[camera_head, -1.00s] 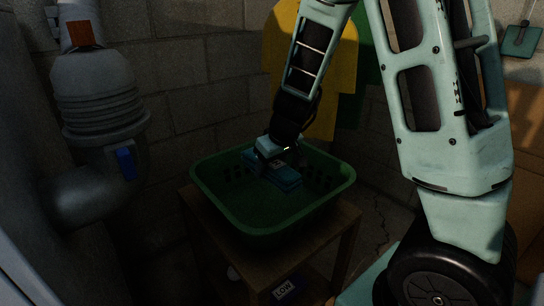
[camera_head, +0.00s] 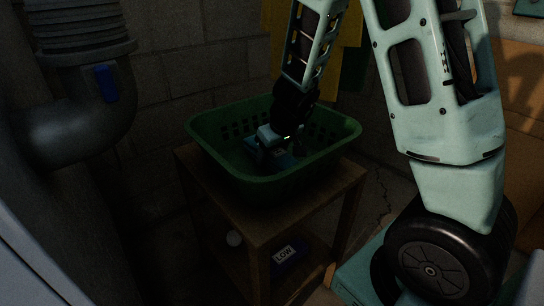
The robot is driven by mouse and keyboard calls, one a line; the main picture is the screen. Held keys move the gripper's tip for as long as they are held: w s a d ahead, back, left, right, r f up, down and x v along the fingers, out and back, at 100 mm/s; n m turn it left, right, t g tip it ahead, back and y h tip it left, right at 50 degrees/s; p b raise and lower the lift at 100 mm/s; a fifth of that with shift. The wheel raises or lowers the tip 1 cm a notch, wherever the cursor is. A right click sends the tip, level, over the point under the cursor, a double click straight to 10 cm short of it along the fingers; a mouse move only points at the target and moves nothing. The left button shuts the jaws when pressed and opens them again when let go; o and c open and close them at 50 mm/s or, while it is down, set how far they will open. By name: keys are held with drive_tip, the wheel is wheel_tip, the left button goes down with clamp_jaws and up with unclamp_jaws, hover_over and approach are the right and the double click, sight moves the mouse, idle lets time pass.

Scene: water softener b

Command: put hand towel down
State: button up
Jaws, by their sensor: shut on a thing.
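The hand towel (camera_head: 285,160) looks like a small dark blue folded piece, mostly hidden by my gripper and the basket's near wall. My gripper (camera_head: 272,151) points down inside the green basket (camera_head: 275,186) and is shut on the towel. The fingertips are dark and partly hidden. I cannot tell whether the towel touches the basket floor.
The basket stands on a small wooden table (camera_head: 265,232). Under it are a dark box marked LOW (camera_head: 289,252) and a pale round thing (camera_head: 234,238). A large grey pipe (camera_head: 75,110) is at left, with a block wall (camera_head: 165,65) behind.

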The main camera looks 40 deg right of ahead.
drive_tip(key=shift+f, duration=0.15)
drive_tip(key=o, duration=1.1)
drive_tip(key=shift+c, duration=0.2)
